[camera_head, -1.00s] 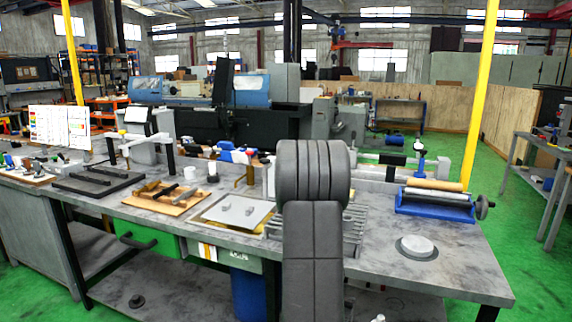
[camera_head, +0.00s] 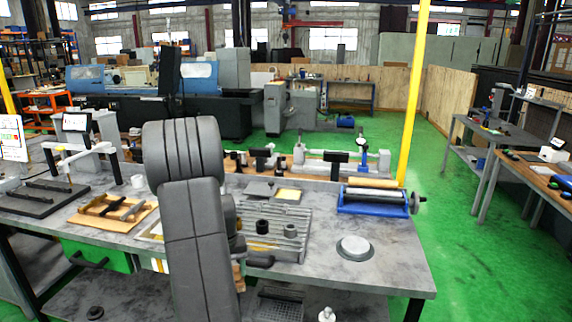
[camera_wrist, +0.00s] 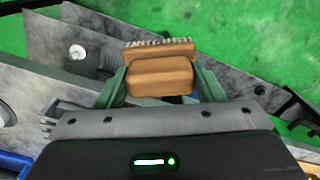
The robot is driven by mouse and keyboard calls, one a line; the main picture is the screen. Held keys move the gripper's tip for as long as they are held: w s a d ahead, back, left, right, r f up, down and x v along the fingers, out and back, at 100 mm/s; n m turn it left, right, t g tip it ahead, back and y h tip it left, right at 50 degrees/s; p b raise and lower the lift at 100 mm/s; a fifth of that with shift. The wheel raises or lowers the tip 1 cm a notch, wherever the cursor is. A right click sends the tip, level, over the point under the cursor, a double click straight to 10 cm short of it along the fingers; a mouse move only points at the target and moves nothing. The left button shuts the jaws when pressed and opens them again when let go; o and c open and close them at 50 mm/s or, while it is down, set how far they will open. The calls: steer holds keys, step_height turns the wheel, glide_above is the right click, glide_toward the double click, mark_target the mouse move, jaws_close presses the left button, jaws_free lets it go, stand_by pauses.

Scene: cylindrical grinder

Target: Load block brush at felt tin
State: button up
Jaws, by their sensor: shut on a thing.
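A wooden block brush (camera_wrist: 160,76) with a row of pale bristles along its far edge is between the green fingers of my gripper (camera_wrist: 162,88) in the wrist view. The fingers are shut on its two sides. In the head view my arm hides most of the gripper; a small brown patch beside the arm may be the brush. A shallow round tin with a pale top, likely the felt tin (camera_head: 355,246), lies on the right part of the bench, apart from the gripper.
A blue tray with a roller (camera_head: 375,203) stands behind the tin. A grooved plate (camera_head: 290,240) with small dark cylinders lies to its left. The grey bench top (camera_head: 390,275) is clear around the tin. Green floor (camera_head: 480,270) is open to the right.

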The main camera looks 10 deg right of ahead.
steer(key=w+d+r+n, duration=0.1)
steer(key=w+d, duration=0.3)
steer(key=d, duration=0.6)
steer(key=w+d+r+n, duration=0.1)
steer(key=w+d, duration=0.4)
steer(key=d, duration=0.6)
steer(key=w+d+r+n, duration=0.1)
steer(key=w+d, duration=0.3)
steer(key=d, duration=0.7)
steer(key=shift+w+r+n, duration=0.15)
steer(key=shift+r+n, duration=0.15)
steer(key=shift+r, duration=0.25)
